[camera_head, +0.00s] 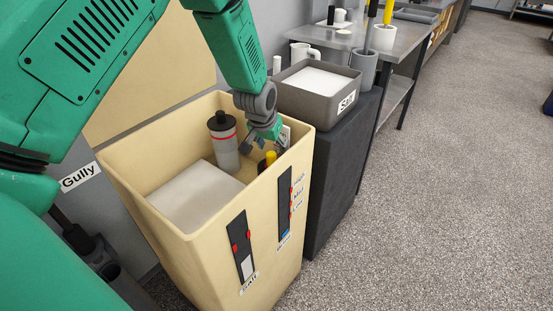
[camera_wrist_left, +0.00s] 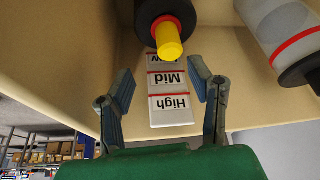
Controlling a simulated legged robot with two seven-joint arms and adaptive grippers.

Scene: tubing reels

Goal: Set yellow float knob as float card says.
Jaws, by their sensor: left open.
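The yellow float knob (camera_head: 270,157) is inside the beige tank (camera_head: 170,219), near its right wall. In the left wrist view the knob (camera_wrist_left: 168,40) sticks out of a dark round body (camera_wrist_left: 160,12). A white scale strip (camera_wrist_left: 170,102) reads High and Mid upside down, with a third word partly hidden by the knob; the knob's tip overlaps the strip's far end in the picture. My left gripper (camera_wrist_left: 162,98) is open and empty, its fingers either side of the strip, short of the knob. It also shows in the head view (camera_head: 262,138), reaching into the tank.
A grey bottle with a red band (camera_head: 224,145) and a pale block (camera_head: 195,195) are in the tank. The front wall has two dark gauges, one (camera_head: 284,205) beside High, Mid, Low. A salt bin (camera_head: 317,98) stands behind right. Open floor (camera_head: 430,200) lies right.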

